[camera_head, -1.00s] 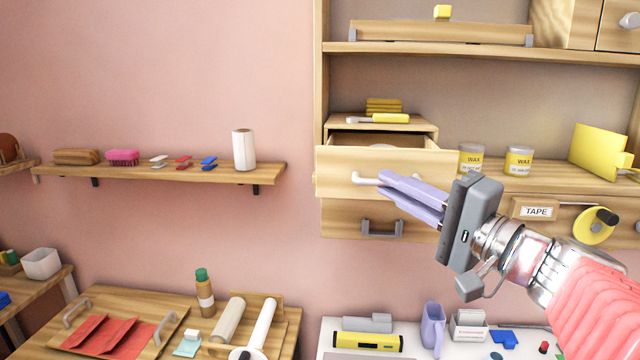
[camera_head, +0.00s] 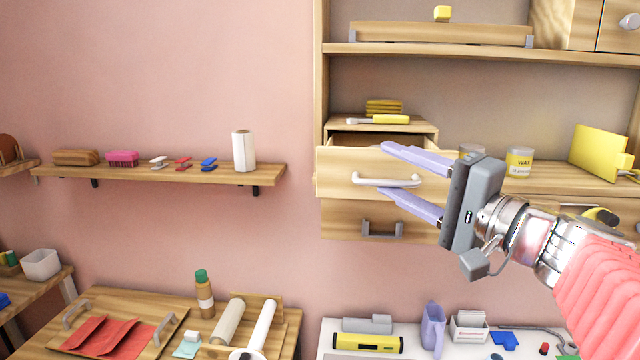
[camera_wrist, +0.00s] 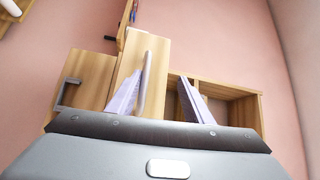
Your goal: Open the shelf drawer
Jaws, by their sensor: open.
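The shelf drawer (camera_head: 338,172) is a wooden box drawer with a white bar handle (camera_head: 388,181). It stands pulled out from the shelf, with a dark gap showing behind its front. My gripper (camera_head: 412,180) is open, its two lilac fingers spread above and below the handle. In the wrist view the white handle (camera_wrist: 147,85) lies between the spread fingers, close to the left one; whether it touches that finger I cannot tell. The open inside of the drawer (camera_wrist: 238,105) shows at the right of that view.
Below is another drawer front with a grey handle (camera_head: 382,229). A yellow-handled tool (camera_head: 385,118) lies on the small box top above the drawer. A wax tin (camera_head: 519,161) stands on the shelf behind my gripper.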

